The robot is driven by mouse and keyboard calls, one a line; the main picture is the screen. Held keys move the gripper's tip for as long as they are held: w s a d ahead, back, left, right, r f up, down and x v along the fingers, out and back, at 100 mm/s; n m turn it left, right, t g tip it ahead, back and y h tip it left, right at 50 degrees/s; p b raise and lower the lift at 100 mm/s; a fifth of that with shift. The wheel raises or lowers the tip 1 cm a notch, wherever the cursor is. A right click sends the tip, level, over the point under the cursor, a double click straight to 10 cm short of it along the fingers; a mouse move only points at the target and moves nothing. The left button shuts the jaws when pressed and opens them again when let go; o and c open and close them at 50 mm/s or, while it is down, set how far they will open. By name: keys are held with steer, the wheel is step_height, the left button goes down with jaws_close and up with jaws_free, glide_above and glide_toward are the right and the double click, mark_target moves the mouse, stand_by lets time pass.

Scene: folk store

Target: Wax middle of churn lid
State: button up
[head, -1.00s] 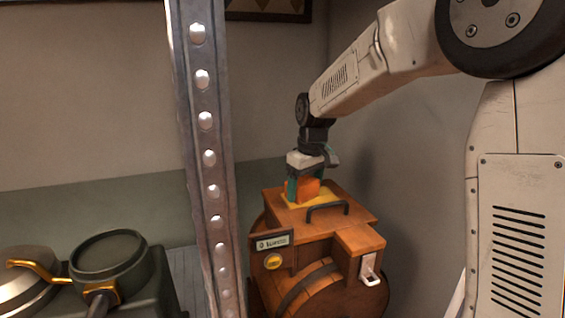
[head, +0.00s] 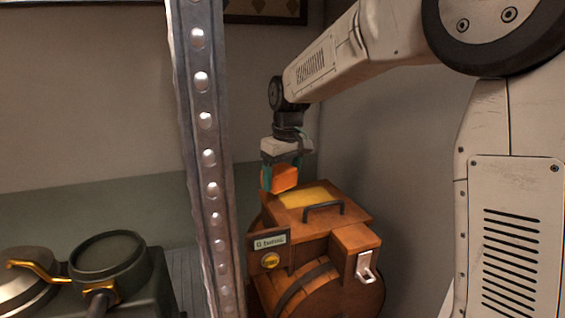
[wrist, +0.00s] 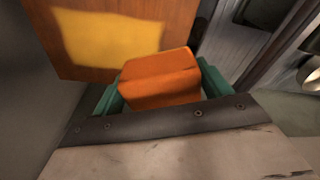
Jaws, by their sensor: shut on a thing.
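The wooden churn (head: 318,275) stands in the middle of the head view with its flat lid (head: 336,221) on top. A yellow patch (head: 310,195) lies on the lid beside a dark handle (head: 324,207). The yellow patch (wrist: 108,40) also shows in the wrist view. My gripper (head: 281,180) is shut on an orange block (head: 286,178). It holds the block above and beyond the lid's left edge, apart from it. In the wrist view the block (wrist: 160,80) sits between the teal fingers. The block's underside is hidden.
A perforated metal post (head: 208,150) stands upright just left of the churn. Dark green equipment (head: 110,260) with a brass pipe is at lower left. A wall stands close behind the churn. The air above the lid is clear.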

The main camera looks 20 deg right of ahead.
steer(key=shift+r, duration=1.95)
